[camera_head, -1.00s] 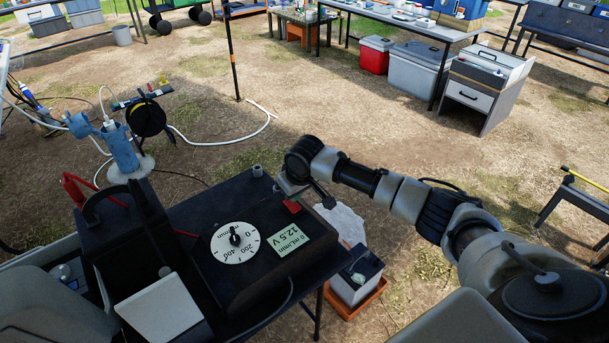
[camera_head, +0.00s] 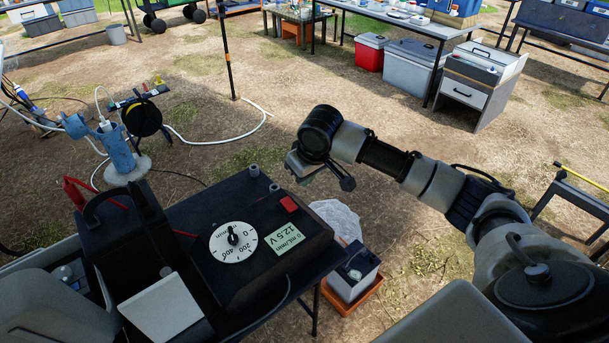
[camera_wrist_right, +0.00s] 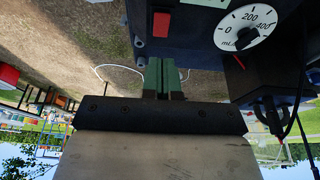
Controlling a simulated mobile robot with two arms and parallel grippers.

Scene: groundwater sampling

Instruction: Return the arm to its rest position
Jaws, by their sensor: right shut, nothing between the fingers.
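My right arm reaches in from the right in the head view. Its gripper (camera_head: 304,180) is above the back right corner of the black control box (camera_head: 262,272), apart from it. In the right wrist view my right gripper (camera_wrist_right: 162,78) has its green fingers together with nothing between them. The dial (camera_wrist_right: 247,28) and red switch (camera_wrist_right: 161,24) also show in the wrist view. My left gripper is not in view.
The box stands on a dark table (camera_head: 205,203). A battery (camera_head: 354,272) sits in an orange tray (camera_head: 355,302) on the ground beside it. A blue wellhead (camera_head: 118,148) and a hose reel (camera_head: 142,118) stand at left. Open ground lies beyond the table.

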